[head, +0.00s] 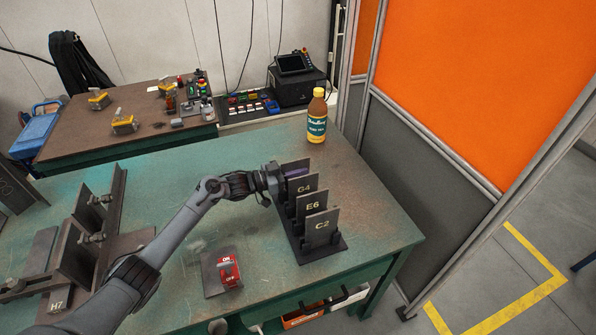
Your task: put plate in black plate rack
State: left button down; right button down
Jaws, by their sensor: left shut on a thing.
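The black plate rack (335,247) stands on the green table, right of centre. Dark plates marked C2 (321,228), E6 (313,205) and G4 (303,186) stand upright in it, one behind another. Behind G4 is a further dark plate (296,166) with a purplish strip below its top. My left gripper (277,181) reaches in from the left at the rack's far end. It is shut on this rearmost plate, at its left edge. The plate's lower part is hidden, so I cannot tell whether it is seated in the rack. My right gripper is not in view.
A yellow-capped bottle (317,117) stands behind the rack. A red ON/OFF switch (229,271) on a plate lies in front, left of the rack. A dark metal fixture (85,240) is at left. The table is clear right of the rack, before the orange-grey partition (425,150).

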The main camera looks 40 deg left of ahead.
pick_arm(q)
jog(key=c, duration=1.1)
grip_release()
jog(key=shift+w, duration=0.1)
jog(key=p+v, duration=0.2)
jog(key=v, duration=0.9)
jog(key=shift+f, duration=0.1)
